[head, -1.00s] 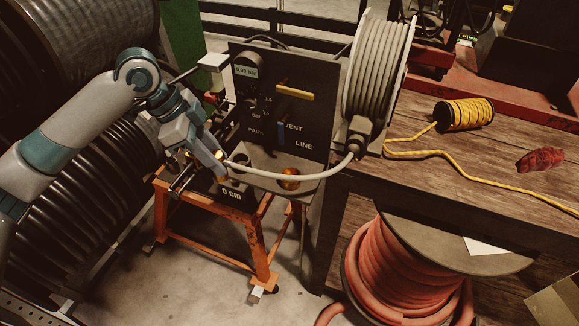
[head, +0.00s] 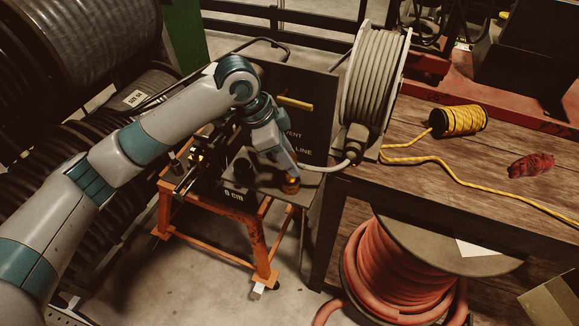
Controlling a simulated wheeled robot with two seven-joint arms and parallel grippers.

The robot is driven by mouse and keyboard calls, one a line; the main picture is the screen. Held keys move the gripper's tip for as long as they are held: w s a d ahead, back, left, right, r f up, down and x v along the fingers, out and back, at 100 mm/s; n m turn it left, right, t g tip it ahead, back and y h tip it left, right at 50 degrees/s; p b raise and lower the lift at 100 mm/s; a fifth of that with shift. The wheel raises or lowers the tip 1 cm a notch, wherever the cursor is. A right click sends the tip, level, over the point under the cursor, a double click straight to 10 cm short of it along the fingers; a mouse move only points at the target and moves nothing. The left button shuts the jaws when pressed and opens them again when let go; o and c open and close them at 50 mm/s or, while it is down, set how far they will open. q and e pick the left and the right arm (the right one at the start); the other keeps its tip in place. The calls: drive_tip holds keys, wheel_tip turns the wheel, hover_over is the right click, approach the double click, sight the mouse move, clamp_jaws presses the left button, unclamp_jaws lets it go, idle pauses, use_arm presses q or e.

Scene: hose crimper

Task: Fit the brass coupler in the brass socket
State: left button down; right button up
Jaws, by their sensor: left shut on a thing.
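My left gripper (head: 284,168) points down beside the panel, at the end of the grey hose (head: 325,167). It is shut on the brass coupler at the hose's end, which the fingers mostly hide. The brass socket (head: 291,187) shows as a small brass piece just below the fingertips, on the shelf in front of the panel. I cannot tell whether the coupler touches the socket or sits in it. My right gripper is not in view.
The wooden bench (head: 470,205) holds a yellow rope spool (head: 459,120) and a red rag (head: 530,165). An orange stand (head: 256,245) is below.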

use_arm(q)
drive_tip(key=shift+f, duration=0.1)
wheel_tip(320, 180, down, 2)
drive_tip(key=shift+f+p, duration=0.25)
drive_tip(key=shift+p, duration=0.5)
drive_tip(key=shift+f, duration=0.35)
drive_tip(key=c, duration=1.4)
unclamp_jaws()
drive_tip(key=shift+f, duration=0.15)
drive_tip(key=shift+v, duration=0.85)
drive_tip(key=b+v, duration=0.2)
drive_tip(key=v, duration=0.8)
drive_tip(key=shift+r, duration=0.25)
